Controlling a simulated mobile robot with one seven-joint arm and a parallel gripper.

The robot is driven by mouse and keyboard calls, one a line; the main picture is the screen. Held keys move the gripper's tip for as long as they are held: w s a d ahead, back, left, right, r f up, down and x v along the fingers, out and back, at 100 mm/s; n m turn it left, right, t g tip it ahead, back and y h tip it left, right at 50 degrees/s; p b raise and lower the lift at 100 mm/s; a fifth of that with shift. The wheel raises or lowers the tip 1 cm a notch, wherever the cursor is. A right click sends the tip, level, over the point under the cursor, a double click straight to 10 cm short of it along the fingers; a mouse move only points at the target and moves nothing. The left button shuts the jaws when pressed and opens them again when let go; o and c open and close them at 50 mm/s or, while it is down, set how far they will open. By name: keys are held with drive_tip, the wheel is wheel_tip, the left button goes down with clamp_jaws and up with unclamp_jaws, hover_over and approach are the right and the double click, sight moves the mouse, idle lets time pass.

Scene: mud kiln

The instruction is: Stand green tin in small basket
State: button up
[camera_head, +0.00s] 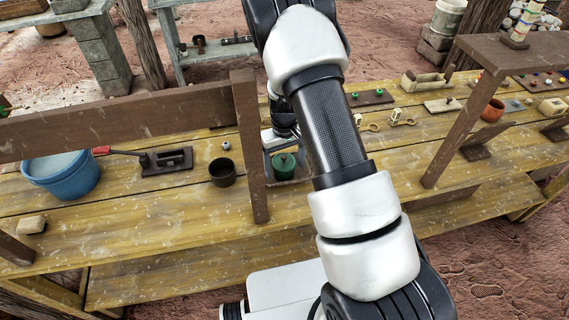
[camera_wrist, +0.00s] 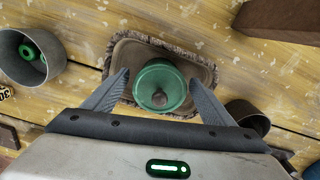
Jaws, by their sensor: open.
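The green tin (camera_wrist: 160,88) has a dark knob on top and looks upright. It lies within the outline of the small basket (camera_wrist: 207,72), which is brown with a rough braided rim. My gripper (camera_wrist: 159,77) is open, with one finger on each side of the tin; I cannot tell whether either finger touches it. In the head view the green tin (camera_head: 285,165) shows below my gripper (camera_head: 283,143), partly hidden by my arm.
In the wrist view, a grey cup (camera_wrist: 14,62) with green pieces inside stands left, and a dark cup (camera_wrist: 250,117) right. In the head view, a wooden post (camera_head: 250,150) stands close left of the tin. A blue bucket (camera_head: 65,178) stands farther left.

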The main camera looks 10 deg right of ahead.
wheel_tip(320, 180, up, 12)
drive_tip(key=shift+r, duration=0.15)
idle(0.3)
drive_tip(key=shift+s, duration=0.1)
idle(0.5)
